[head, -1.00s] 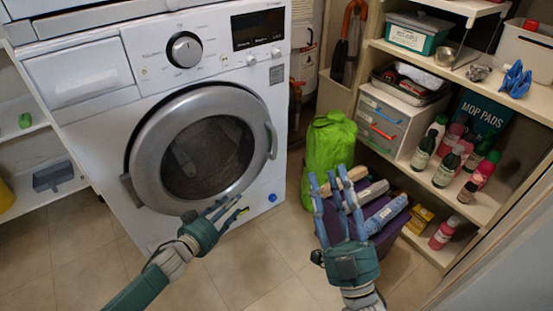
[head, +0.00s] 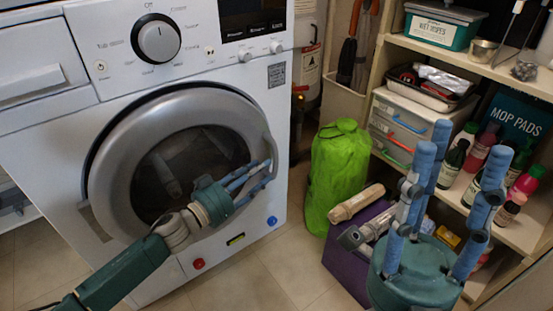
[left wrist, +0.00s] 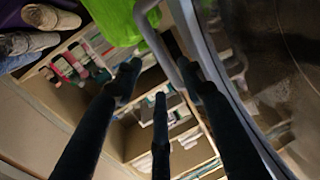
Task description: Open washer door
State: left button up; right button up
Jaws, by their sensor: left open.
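The white washer (head: 60,150) stands at the left of the head view. Its round grey door (head: 125,155) looks shut, with dark glass. The curved door handle (head: 272,138) is on the door's right edge. My left gripper (head: 262,175) is open, its fingers reaching across the door's lower right to the handle. In the left wrist view the handle (left wrist: 160,45) runs between the spread fingers of this gripper (left wrist: 158,75); contact cannot be told. My right gripper (head: 455,160) is open and empty, raised at the right front, away from the washer.
A green bag (head: 337,175) stands on the floor right of the washer. A purple bin (head: 345,265) holding rolled items is beside it. Shelves (head: 465,68) with bottles and boxes fill the right. Some tiled floor (head: 265,285) in front is bare.

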aim_at(275, 160)
pick_arm(q)
jog(key=b+x, duration=0.2)
jog(key=x, duration=0.4)
jog(key=shift+w+f, duration=0.1)
jog(key=shift+f, duration=0.1)
jog(key=shift+w+d+r, duration=0.1)
jog(key=shift+w+d, duration=0.4)
grip_shut()
